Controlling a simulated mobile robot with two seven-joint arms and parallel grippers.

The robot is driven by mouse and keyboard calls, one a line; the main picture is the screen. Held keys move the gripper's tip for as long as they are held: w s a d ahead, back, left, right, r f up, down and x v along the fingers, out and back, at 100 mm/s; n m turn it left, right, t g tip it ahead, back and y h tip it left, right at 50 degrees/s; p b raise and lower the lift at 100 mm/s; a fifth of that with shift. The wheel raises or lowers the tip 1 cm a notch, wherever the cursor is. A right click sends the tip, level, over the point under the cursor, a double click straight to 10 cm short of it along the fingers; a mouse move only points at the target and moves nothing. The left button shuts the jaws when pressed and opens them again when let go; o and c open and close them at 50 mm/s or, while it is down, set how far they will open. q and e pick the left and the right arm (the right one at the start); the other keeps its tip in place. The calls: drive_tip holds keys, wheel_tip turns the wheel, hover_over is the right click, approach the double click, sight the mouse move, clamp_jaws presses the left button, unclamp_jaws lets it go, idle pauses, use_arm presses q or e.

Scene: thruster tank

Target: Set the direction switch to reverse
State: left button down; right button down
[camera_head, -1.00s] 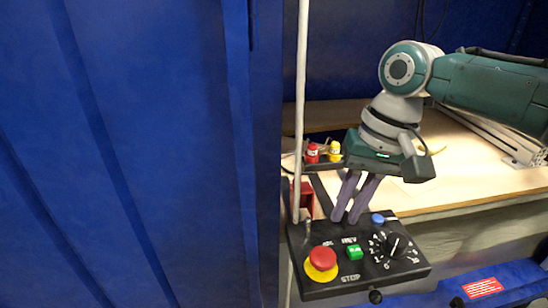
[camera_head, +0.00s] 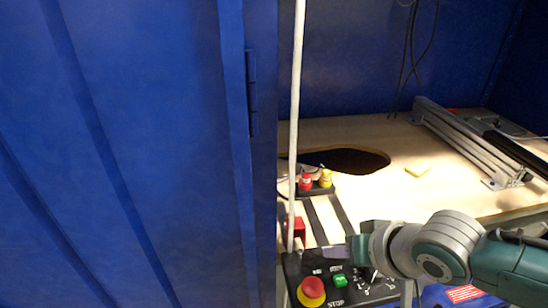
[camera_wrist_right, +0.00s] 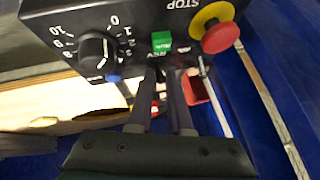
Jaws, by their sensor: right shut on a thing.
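The black control box (camera_head: 375,292) is at the bottom of the head view. It also fills the top of the wrist view (camera_wrist_right: 130,22), turned upside down. My right gripper (camera_head: 334,253) reaches it from the right, and its fingertips (camera_wrist_right: 161,74) are at the box edge by the REV lettering. They are shut on a small dark part between them, which appears to be the direction switch. The fingers hide most of it, so its setting cannot be read. A thin silver lever (camera_wrist_right: 202,67) stands beside the fingers, apart from them. My left gripper is out of view.
The box carries a red stop button (camera_head: 313,288), a green button (camera_head: 340,280) and a black numbered dial (camera_wrist_right: 97,52) with a blue button (camera_wrist_right: 113,77). A pale pole (camera_head: 296,120) rises beside it. A blue wall (camera_head: 130,150) blocks the left. A wooden bench (camera_head: 450,180) lies behind.

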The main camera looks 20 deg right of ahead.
drive_tip(key=shift+s+f+t, duration=0.15)
drive_tip(key=shift+s+t, duration=0.05)
drive_tip(key=shift+t, duration=0.3)
drive_tip(key=c, duration=0.9)
unclamp_jaws()
drive_tip(key=shift+o, duration=0.2)
